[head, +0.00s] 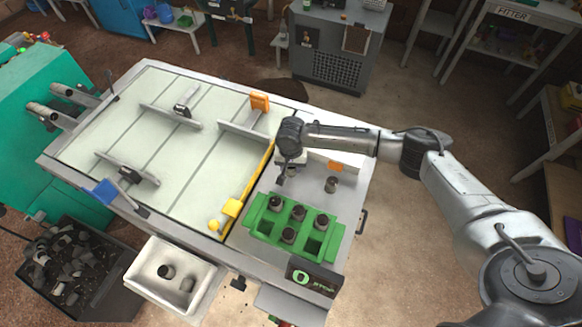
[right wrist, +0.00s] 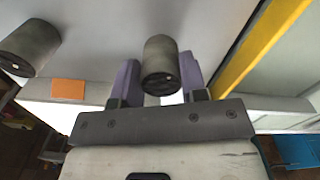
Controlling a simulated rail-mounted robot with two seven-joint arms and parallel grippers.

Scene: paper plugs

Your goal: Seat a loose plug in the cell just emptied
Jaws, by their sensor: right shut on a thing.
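The green tray (head: 266,237) stands on the right end of the bench. Several dark grey plugs sit in its cells, including one plug (head: 321,221) at the back right. A front-left cell (head: 262,226) and a front-right cell (head: 313,248) look empty. My right gripper (head: 283,174) is behind the tray, shut on a grey cylindrical plug (right wrist: 160,62), which lies between its purple fingers in the right wrist view. Another loose plug (head: 332,184) stands on the bench to the right; it also shows in the right wrist view (right wrist: 30,47). My left gripper is not in view.
A yellow rail (head: 257,180) divides the tray side from the pale panel with clamps. A white bin (head: 142,277) with two plugs stands in front. A dark sign (head: 313,276) is at the tray's front. An orange label (head: 335,165) lies behind the loose plug.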

